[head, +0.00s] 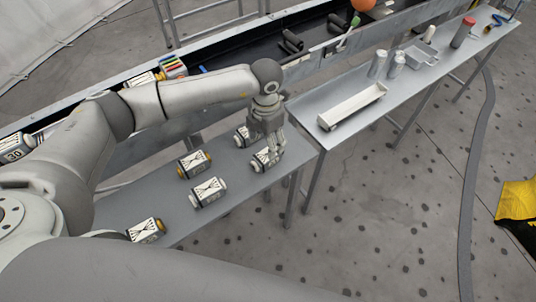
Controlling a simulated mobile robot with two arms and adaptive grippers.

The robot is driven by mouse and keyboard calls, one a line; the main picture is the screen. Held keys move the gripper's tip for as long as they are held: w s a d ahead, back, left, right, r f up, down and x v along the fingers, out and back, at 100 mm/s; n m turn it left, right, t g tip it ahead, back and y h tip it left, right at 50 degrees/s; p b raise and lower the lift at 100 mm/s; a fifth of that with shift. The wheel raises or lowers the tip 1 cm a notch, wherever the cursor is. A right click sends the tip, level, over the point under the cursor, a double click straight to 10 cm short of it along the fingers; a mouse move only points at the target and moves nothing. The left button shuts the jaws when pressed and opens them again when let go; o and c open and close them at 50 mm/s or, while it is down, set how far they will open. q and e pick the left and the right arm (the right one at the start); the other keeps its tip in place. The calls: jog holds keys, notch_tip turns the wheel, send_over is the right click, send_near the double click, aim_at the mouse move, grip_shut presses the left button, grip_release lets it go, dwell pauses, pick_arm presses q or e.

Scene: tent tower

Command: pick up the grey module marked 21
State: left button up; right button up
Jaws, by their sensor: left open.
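My left gripper (273,146) points down over the near table, its fingers open. Its fingertips are at the top of a module with pale grey ends (264,160); I cannot tell whether they touch it. Another module (242,137) stands just behind and left of the gripper, partly hidden by it. A module with pale ends (208,192) lies nearer to me, left of the gripper. The numbers on these modules are too small to read, so I cannot tell which is marked 21. My right gripper is not in view.
A second table (317,95) at the right holds a long white tray (352,107), cans (396,64) and a red-topped cylinder (463,32). A dark conveyor trough (235,57) runs behind.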

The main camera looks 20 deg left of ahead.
aim_at(266, 154)
pick_arm(q)
notch_tip(266, 154, down, 3)
notch_tip(266, 154, down, 4)
jog(key=shift+s+f+p, duration=0.1)
jog(key=shift+s+p, duration=0.05)
jog(key=shift+p, duration=0.7)
jog(key=shift+f, duration=0.55)
jog(key=c, duration=1.3)
jog(key=shift+c, duration=0.6)
jog(key=shift+r, duration=0.15)
